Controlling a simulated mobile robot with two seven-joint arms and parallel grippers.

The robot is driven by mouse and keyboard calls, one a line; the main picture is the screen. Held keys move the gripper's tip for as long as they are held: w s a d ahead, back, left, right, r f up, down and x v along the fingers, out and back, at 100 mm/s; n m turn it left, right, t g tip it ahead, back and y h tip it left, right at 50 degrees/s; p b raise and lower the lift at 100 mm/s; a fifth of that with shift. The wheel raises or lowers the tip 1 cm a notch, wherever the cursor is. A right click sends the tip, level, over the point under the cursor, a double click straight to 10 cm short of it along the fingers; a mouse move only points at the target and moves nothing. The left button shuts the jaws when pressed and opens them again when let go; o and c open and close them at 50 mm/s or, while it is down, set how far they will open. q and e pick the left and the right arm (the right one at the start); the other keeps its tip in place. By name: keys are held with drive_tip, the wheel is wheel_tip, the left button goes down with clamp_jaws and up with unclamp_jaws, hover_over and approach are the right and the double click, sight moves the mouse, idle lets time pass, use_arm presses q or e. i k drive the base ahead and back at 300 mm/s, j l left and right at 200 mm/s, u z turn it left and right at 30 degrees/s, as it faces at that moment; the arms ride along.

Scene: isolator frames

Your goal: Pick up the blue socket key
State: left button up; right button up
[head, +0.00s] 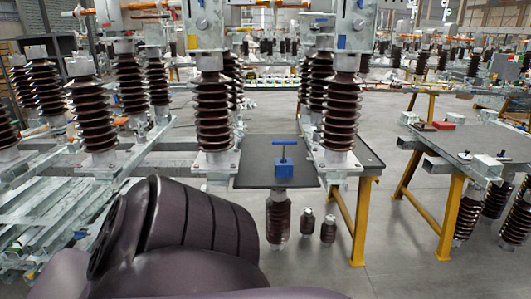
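The blue socket key (284,151) has a T-shaped handle and stands upright. Its lower end meets a blue block (284,169); I cannot tell whether it is set in the block or behind it. Both are on a dark table mat (255,158) between two brown ribbed insulators. Neither of my grippers shows. A dark purple part of my own arm fills the lower left and bottom of the head view, well in front of the key.
Ribbed insulators (213,115) and (341,115) stand left and right of the mat. Loose insulators (278,220) are below its front edge. A yellow-legged table (470,150) stands at right. Grey floor between the tables is open.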

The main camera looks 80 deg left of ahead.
sight(284, 142)
drive_tip(key=u, duration=2.4)
